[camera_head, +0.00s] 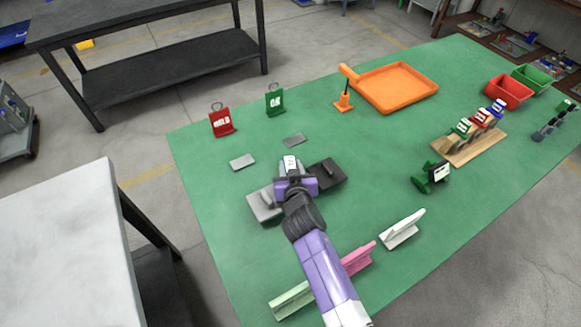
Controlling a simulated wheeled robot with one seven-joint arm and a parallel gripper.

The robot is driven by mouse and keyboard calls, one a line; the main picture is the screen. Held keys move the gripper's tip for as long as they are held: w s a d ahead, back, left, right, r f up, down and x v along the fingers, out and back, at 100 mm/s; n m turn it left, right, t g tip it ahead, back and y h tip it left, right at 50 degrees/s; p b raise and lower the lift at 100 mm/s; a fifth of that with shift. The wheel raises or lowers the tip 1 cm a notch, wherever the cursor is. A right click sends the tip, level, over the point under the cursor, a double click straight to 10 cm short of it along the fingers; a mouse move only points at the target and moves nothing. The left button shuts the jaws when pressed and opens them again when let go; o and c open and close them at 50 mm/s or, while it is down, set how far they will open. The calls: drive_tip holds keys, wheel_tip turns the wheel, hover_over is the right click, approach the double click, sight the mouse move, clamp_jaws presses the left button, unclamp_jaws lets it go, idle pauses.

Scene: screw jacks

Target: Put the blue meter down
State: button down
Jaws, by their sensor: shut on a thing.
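My gripper (292,178) is shut on a small white-faced meter (291,163) above the green table. Its white face with dark marks shows past the jaws. The gripper hides most of its body, and I cannot make out its colour. A grey block (263,204) and a black block (328,173) lie on either side of the gripper. I cannot tell whether the held thing touches anything below. A blue piece with a white face (498,107) stands at the far end of a wooden rack (468,150), beside a red one (482,118) and a green one (463,128).
Two flat grey plates (243,162) (293,140) lie before red (222,121) and green (275,101) signs. An orange tray (395,86) is behind. A green device (431,177) stands right. White (402,229), pink (358,258) and light green (290,300) rails are near my arm. The table centre is clear.

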drive_tip(key=shift+f, duration=0.1)
drive_tip(key=c, duration=1.3)
unclamp_jaws()
